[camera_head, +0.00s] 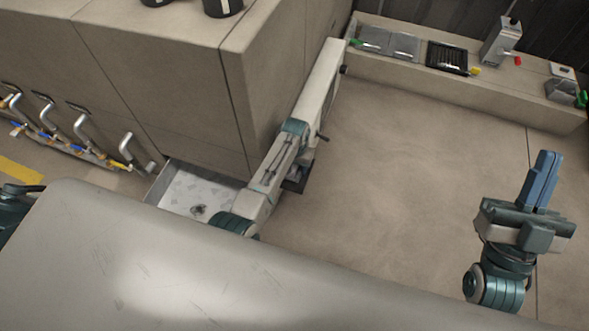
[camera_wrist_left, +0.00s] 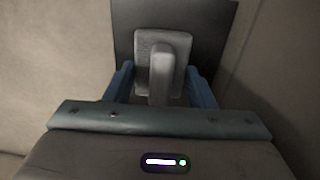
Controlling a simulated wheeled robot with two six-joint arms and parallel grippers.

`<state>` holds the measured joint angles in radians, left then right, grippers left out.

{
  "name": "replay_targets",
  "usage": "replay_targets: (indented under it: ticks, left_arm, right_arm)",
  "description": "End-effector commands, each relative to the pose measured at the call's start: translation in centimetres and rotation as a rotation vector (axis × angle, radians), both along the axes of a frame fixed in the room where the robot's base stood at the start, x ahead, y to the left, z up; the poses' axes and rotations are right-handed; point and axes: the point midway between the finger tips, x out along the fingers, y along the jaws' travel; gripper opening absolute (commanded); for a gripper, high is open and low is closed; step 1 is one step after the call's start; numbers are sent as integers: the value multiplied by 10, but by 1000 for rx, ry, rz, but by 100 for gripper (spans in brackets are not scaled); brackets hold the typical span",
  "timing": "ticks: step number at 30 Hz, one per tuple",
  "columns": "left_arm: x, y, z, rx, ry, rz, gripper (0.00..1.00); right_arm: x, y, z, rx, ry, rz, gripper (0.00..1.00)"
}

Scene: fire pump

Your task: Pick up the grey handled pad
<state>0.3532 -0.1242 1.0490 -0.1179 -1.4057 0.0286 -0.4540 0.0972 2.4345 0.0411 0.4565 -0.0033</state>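The grey handled pad (camera_wrist_left: 141,80) is in the left wrist view, a light grey block with a raised handle (camera_wrist_left: 160,75) facing the camera. My left gripper (camera_wrist_left: 160,82) has its two blue fingers apart, one on each side of the pad, with the handle between them. The fingertips are close to the pad's side edges; I cannot tell if they touch. In the head view I cannot make out the pad or the left fingers. My right gripper (camera_head: 541,181) is at the right, its blue fingers together and empty.
A dark panel (camera_wrist_left: 215,30) lies behind the pad. In the head view, a beige cabinet (camera_head: 285,75) stands at the upper middle with an open drawer (camera_head: 185,190). A low ledge (camera_head: 400,70) at the upper right holds trays and metal parts. Floor between is clear.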

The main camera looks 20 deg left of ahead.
Motion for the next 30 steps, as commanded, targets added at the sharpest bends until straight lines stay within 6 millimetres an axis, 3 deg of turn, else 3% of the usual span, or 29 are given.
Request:
replay_targets:
  ticks: [2, 15, 23, 30]
  left_arm:
    - [0, 0, 0, 0, 0, 0, 27]
    - [0, 0, 1, 0, 0, 0, 27]
    - [-2, 2, 5, 0, 0, 1, 27]
    - [-3, 3, 9, 0, 1, 2, 27]
  right_arm:
    - [0, 0, 0, 0, 1, 0, 0]
    - [3, 0, -1, 2, 25, 1, 0]
    - [19, -1, -32, 16, 235, -1, 0]
    - [30, -1, -73, 31, 483, 3, 0]
